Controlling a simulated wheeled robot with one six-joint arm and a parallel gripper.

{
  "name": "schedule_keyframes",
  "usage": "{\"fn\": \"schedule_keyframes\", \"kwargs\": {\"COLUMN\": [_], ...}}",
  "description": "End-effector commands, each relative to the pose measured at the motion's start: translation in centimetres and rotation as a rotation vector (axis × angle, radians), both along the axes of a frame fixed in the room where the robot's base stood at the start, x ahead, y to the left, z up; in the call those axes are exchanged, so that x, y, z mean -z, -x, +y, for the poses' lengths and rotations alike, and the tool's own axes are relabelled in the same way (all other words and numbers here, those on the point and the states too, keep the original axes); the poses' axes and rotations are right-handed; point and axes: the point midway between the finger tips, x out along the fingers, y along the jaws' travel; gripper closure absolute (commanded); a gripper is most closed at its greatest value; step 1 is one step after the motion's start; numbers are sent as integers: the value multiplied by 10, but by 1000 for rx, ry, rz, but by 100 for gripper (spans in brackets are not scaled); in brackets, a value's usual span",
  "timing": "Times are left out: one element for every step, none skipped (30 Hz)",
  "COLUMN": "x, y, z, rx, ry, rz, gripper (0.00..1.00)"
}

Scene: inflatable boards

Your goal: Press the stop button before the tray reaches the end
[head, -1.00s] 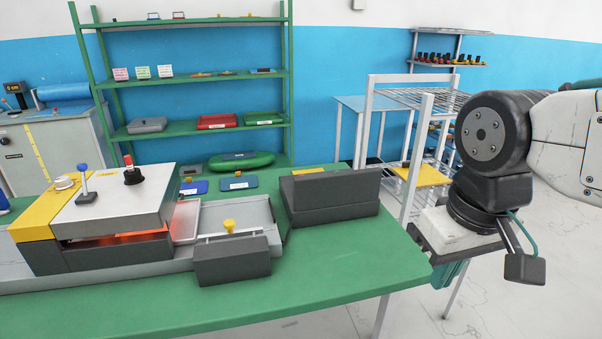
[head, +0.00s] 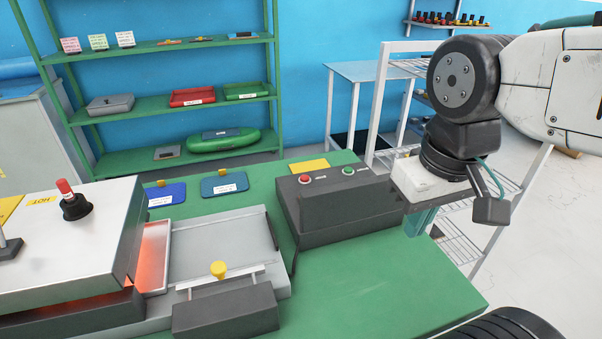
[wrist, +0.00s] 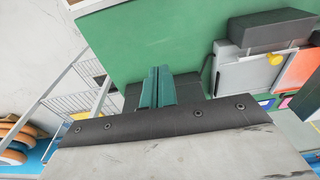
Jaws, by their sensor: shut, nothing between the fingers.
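A dark grey control box (head: 335,212) stands on the green table, with a red button (head: 306,180) and a green button (head: 348,171) on its top. The red one looks like the stop button; its label is too small to read. A shallow metal tray (head: 155,258) sticks out of the glowing oven mouth onto the grey run-out bed. My gripper (head: 421,221) is shut and empty, fingers down, just right of the box and apart from the buttons. In the wrist view my gripper's green fingers (wrist: 157,88) hide part of the box, and no button shows.
The oven (head: 70,235), marked HOT, stands at left. A dark block (head: 225,308) and yellow knob (head: 219,269) are at the bed's front. Blue boards (head: 224,184) lie behind. A wire rack (head: 385,110) stands behind my arm. The table's front right (head: 390,290) is clear.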

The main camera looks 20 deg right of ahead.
Motion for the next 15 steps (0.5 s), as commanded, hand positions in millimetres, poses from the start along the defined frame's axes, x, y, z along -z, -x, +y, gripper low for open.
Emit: {"fn": "schedule_keyframes", "kwargs": {"x": [0, 0, 0, 0, 0, 0, 0, -1, -1, -2, -3, -4, -4, -5, -6], "y": [0, 0, 0, 0, -1, -2, -5, -9, -16, -24, -33, -48, -61, -75, -97], "z": [0, 0, 0, 0, 0, 1, 3, 5, 10, 13, 18, 26, 32, 38, 46], "rx": [0, 0, 0, 0, -1, -4, -8, -13, -24, -32, -43, -58, -70, -81, -93], "ry": [0, 0, 0, 0, -2, -8, -16, -28, -51, -73, -100, -142, -177, -214, -265], "rz": [0, 0, 0, 0, 0, 0, -1, -3, -4, -9, -13, -25, -36, -49, -73], "gripper": [100, 100, 100, 100, 100, 100, 100, 100, 100, 100, 100, 100, 100, 100, 100]}}
